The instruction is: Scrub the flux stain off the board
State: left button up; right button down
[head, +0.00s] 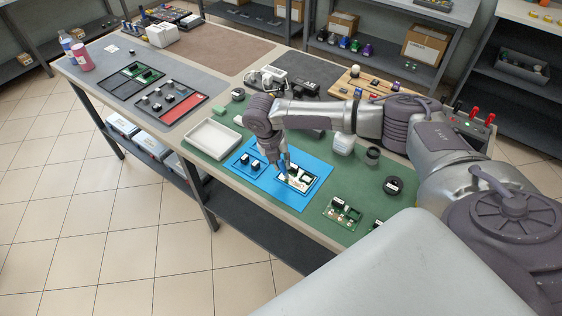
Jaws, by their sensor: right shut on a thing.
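A small circuit board (301,184) with black and pale parts lies on the right part of a blue mat (312,160). My right gripper (285,166) is above the left part of the board, pointing down. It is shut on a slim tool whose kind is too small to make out. The tool's lower end is at or just above the board; I cannot tell whether it touches. The flux stain cannot be told apart from the board's pale parts at this size. My left gripper is not in view.
Small black parts (247,161) lie on the mat's left side. A white tray (212,138) is left of the mat. A green board (342,214) and a black round thing (393,185) lie to the right. A white bottle (344,144) and dark cup (372,156) stand behind.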

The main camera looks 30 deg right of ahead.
pick_arm(q)
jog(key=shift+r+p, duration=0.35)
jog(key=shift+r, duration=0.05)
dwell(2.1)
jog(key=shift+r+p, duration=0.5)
jog(key=shift+p, duration=0.05)
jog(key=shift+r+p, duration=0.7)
dwell(0.3)
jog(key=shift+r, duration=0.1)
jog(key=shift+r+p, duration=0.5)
jog(key=shift+p, duration=0.1)
